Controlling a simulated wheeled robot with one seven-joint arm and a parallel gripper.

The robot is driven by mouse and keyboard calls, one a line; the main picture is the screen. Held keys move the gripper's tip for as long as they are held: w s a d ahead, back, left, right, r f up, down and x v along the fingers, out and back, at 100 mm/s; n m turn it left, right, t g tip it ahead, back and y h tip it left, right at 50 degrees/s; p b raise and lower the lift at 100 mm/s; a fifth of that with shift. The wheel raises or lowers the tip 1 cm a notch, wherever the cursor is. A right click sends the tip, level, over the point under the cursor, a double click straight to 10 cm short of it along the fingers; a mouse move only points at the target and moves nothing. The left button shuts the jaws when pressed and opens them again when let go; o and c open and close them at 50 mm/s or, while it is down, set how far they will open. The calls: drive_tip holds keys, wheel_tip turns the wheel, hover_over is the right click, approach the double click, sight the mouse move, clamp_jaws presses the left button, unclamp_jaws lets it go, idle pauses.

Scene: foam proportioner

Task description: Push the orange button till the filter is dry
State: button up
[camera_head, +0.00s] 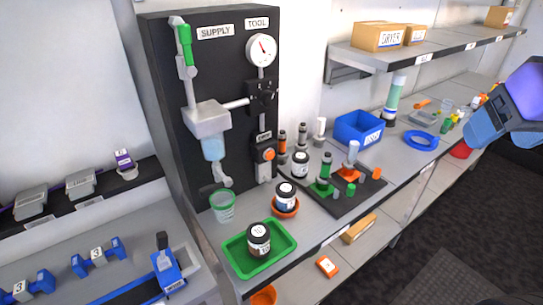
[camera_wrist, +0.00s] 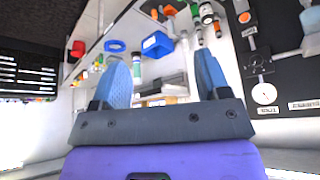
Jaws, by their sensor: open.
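My gripper (camera_head: 475,137) is at the far right, well away from the button. Its blue fingers (camera_wrist: 163,75) are apart and empty.
A green lever (camera_head: 185,45) and a gauge (camera_head: 262,49) are on the panel. A green cup (camera_head: 222,206) stands below it, near a green tray (camera_head: 235,262) with a jar. A tool mat (camera_head: 345,205), blue bin (camera_head: 358,128) and overhead shelf (camera_head: 425,52) line the bench.

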clamp_jaws()
idle(1.8)
